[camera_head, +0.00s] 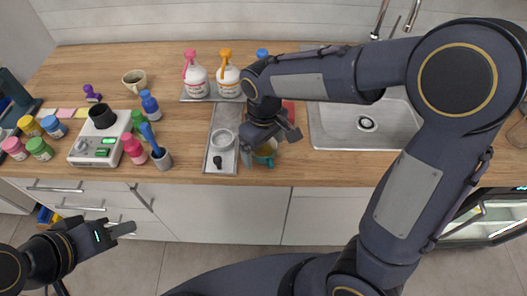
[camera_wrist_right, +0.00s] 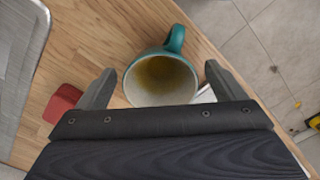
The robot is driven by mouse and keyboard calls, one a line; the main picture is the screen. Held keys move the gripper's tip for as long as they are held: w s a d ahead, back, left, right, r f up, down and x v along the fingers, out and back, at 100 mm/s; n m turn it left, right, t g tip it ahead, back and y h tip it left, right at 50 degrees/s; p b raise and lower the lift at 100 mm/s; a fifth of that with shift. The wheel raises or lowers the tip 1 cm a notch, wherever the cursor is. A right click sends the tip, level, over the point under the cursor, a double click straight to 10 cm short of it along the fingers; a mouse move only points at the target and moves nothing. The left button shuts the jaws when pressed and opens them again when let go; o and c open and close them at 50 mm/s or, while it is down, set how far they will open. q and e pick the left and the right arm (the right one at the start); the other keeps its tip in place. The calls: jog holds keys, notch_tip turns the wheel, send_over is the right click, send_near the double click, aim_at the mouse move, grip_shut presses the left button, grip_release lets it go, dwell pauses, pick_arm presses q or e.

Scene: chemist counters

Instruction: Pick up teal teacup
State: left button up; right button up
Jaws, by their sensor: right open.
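The teal teacup (camera_wrist_right: 158,68) stands on the wooden counter near its front edge, with its teal handle at the top of the right wrist view and a yellowish liquid or stain inside. In the head view the teacup (camera_head: 267,158) is mostly hidden beneath my right gripper (camera_head: 268,143). In the wrist view my right gripper (camera_wrist_right: 160,88) is open, with its two fingers on either side of the cup; I cannot tell whether they touch it. My left gripper (camera_head: 122,230) is off the counter at lower left, in front of the drawers; its jaw opening is unclear.
A metal tray (camera_head: 212,165) with a round dish lies left of the cup. The sink (camera_head: 330,135) is to the right, and a red block (camera_wrist_right: 65,102) is close by.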

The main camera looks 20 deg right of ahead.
jog(key=shift+c, duration=0.4)
jog(key=c, duration=1)
jog(key=shift+c, duration=0.2)
jog(key=shift+r, duration=0.15)
jog(key=shift+r, duration=0.65)
jog(key=s+a+r, duration=0.5)
jog(key=s+r, duration=0.6)
jog(key=s, duration=0.2)
jog(key=shift+r+b, duration=0.2)
jog(key=shift+b, duration=0.25)
jog(key=shift+a, duration=0.1)
dwell(0.4)
